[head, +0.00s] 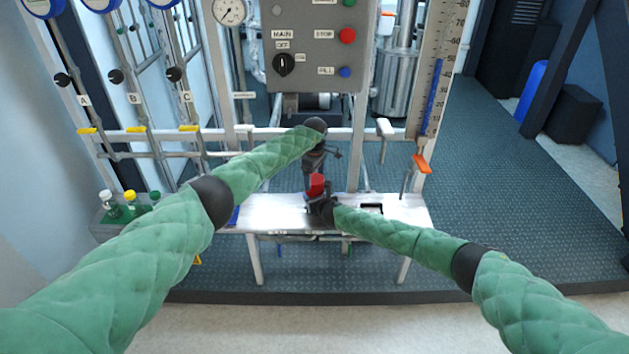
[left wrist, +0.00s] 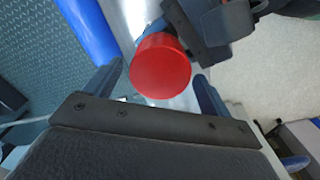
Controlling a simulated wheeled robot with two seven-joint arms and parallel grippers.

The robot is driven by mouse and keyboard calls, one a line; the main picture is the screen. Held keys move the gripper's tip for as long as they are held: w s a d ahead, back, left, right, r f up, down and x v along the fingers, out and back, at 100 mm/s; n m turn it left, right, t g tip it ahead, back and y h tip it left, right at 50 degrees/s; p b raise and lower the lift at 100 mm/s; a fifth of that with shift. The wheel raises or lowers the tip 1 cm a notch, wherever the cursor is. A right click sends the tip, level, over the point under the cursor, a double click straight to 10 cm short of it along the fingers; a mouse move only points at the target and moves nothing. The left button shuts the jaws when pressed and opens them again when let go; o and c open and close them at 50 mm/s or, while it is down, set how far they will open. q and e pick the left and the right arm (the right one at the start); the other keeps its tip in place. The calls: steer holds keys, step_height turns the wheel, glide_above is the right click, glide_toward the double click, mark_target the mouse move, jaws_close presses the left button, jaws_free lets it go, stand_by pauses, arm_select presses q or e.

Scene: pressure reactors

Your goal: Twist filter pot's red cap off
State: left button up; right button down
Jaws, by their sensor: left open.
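The red cap (head: 316,184) of the filter pot stands above the white bench. In the left wrist view the red cap (left wrist: 160,67) is a round disc, seen from its top. My left gripper (head: 316,171) points down just above it. Its jaws are open, with one finger on either side of the cap's near edge and gaps showing. My right gripper (head: 321,206) is at the pot just below the cap; its dark body (left wrist: 215,28) shows beside the cap in the left wrist view. The pot's body is hidden, so its hold cannot be told.
The white bench (head: 272,213) has some bare top left of the pot. A black handle (head: 371,208) lies to the right. Bottles with green and yellow caps (head: 131,204) stand at the left. A control panel (head: 313,45) and pipes rise behind.

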arm_select(q)
step_height(320, 180, up, 3)
steer(key=m, duration=0.3)
steer(key=shift+f, duration=3.8)
steer(key=shift+c, duration=0.2)
steer(key=c, duration=0.9)
steer(key=shift+n, duration=1.5)
steer(key=shift+c, duration=0.2)
steer(key=o, duration=1.1)
